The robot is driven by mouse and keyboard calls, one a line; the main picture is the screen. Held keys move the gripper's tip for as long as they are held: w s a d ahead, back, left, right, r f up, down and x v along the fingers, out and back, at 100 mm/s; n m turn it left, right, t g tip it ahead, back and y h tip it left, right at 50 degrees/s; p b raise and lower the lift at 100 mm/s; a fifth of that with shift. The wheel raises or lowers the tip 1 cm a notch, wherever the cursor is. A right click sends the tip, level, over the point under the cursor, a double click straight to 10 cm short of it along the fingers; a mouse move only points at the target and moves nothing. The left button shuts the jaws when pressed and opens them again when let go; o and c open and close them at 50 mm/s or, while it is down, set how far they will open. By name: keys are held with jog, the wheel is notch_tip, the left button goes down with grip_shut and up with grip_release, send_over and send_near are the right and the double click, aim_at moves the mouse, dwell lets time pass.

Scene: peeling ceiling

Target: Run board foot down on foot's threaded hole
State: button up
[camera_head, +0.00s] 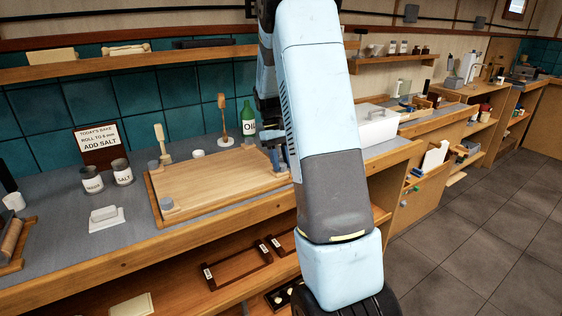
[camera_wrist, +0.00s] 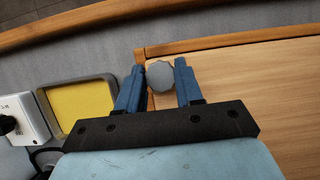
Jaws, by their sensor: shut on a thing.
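The wooden board (camera_head: 215,180) lies flat on the grey counter, and part of it shows in the wrist view (camera_wrist: 240,95). My gripper (camera_wrist: 159,78) is shut on a grey, lobed board foot (camera_wrist: 160,75), with one blue finger on each side of it. The foot is at a corner of the board. In the head view my gripper (camera_head: 277,159) is at the board's right end, partly hidden by my arm. Another grey foot (camera_head: 167,204) is at the front left corner, and more grey pieces (camera_head: 153,166) are at the back left. The threaded hole under the held foot is hidden.
A grey tray with a yellow bottom (camera_wrist: 80,102) and a white box (camera_wrist: 22,120) are beside my gripper. A green bottle (camera_head: 248,119) stands behind the board. Labelled tins (camera_head: 122,173) and a white dish (camera_head: 106,217) are left of it.

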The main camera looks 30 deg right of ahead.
jog(key=shift+w, duration=0.1)
jog(key=shift+c, duration=1.1)
jog(key=shift+r, duration=0.1)
jog(key=o, duration=0.9)
jog(key=shift+o, duration=0.2)
jog(key=shift+r, duration=0.1)
jog(key=s+v, duration=0.1)
jog(key=v, duration=1.6)
jog(key=shift+s+r, duration=0.15)
jog(key=shift+r, duration=0.3)
